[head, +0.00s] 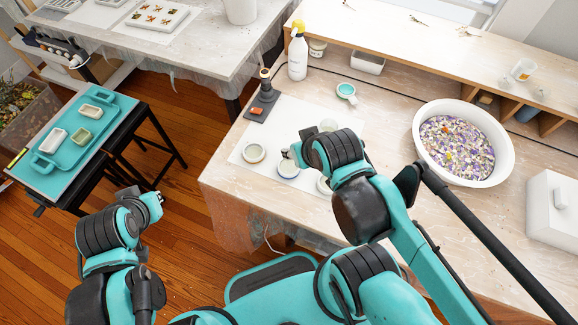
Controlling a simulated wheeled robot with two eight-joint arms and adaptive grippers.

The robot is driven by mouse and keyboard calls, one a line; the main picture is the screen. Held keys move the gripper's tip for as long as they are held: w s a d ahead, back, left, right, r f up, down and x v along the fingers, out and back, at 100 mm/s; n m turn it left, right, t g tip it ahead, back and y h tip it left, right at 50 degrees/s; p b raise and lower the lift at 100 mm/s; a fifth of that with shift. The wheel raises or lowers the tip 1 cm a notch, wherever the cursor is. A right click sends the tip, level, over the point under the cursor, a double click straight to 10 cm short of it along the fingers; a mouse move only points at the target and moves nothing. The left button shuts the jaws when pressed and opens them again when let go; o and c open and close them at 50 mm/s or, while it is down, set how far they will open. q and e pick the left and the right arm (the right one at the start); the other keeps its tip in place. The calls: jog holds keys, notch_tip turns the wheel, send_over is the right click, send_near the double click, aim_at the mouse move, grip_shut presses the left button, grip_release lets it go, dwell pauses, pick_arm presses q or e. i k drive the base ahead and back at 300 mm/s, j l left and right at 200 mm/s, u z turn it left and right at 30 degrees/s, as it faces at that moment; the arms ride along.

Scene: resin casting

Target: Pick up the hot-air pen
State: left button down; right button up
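What looks like the hot-air pen (265,82) stands upright in a small dark stand (262,102) at the left part of the workbench, with a dark cord running off to the right. My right gripper (289,154) is over the white sheet, closer to me than the pen and apart from it. It is small and mostly hidden by my wrist, so I cannot tell whether it is open. My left gripper (155,203) hangs over the wooden floor left of the bench, far from the pen. Its fingers are too unclear to read.
Round moulds (253,152) lie on the white sheet (290,112) near my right gripper. A white basin of petals (462,142) is at the right. A teal tray (105,128) sits on a cart.

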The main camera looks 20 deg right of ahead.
aim_at(266, 84)
jog(key=j, duration=0.35)
jog(key=i+j, duration=0.15)
jog(key=j, duration=0.2)
jog(key=z, duration=1.95)
